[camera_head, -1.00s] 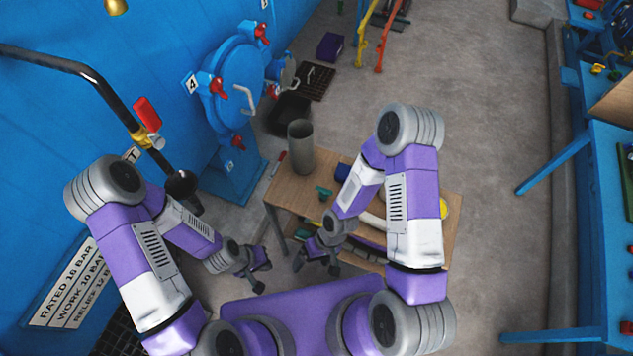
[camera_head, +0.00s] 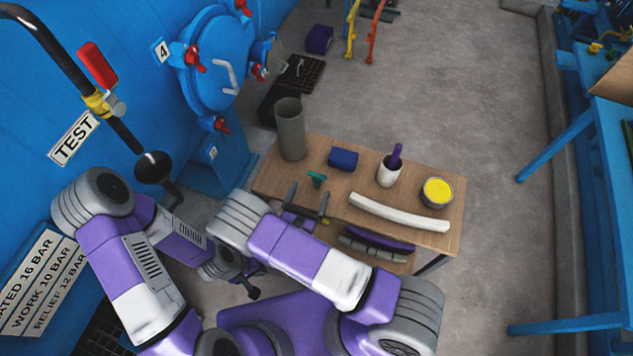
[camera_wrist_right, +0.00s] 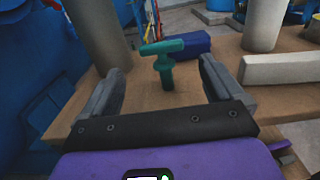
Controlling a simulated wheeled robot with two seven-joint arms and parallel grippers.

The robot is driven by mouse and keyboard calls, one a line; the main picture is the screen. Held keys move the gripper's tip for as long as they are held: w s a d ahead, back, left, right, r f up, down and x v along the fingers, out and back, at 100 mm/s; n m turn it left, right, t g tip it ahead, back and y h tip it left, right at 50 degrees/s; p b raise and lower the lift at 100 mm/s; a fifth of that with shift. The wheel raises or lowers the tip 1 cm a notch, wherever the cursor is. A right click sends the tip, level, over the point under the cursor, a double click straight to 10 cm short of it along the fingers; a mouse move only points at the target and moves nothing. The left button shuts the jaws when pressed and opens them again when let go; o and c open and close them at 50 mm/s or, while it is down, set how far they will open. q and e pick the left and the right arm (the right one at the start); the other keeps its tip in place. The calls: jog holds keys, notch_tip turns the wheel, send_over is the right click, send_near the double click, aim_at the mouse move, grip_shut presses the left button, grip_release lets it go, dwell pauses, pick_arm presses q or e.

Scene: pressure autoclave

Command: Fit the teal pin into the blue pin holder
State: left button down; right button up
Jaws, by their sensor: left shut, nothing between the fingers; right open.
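The teal pin (camera_head: 316,179) is T-shaped and stands on the wooden table. In the right wrist view the pin (camera_wrist_right: 164,64) appears between my open right fingers, seemingly upright and beyond their tips. My right gripper (camera_head: 307,199) is open and empty over the table's near edge, close to the pin. A dark blue block (camera_head: 343,158) lies just behind and right of the pin; I cannot tell whether it is the pin holder. It also shows in the right wrist view (camera_wrist_right: 190,45). My left gripper (camera_head: 254,291) is shut and empty, low beside the table.
On the table (camera_head: 272,181) stand a grey cylinder (camera_head: 290,130), a white cup (camera_head: 389,172) with a purple item, a yellow-topped tin (camera_head: 437,191) and a curved white bar (camera_head: 398,213). The blue autoclave door (camera_head: 218,62) is behind left. Floor right of the table is clear.

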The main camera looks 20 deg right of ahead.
aim_at(317, 179)
jog(key=x, duration=0.6)
jog(key=shift+w+d+f, duration=0.1)
jog(key=shift+w+d, duration=0.05)
jog(key=shift+d, duration=0.15)
jog(key=shift+c, duration=0.2)
jog(key=c, duration=1.1)
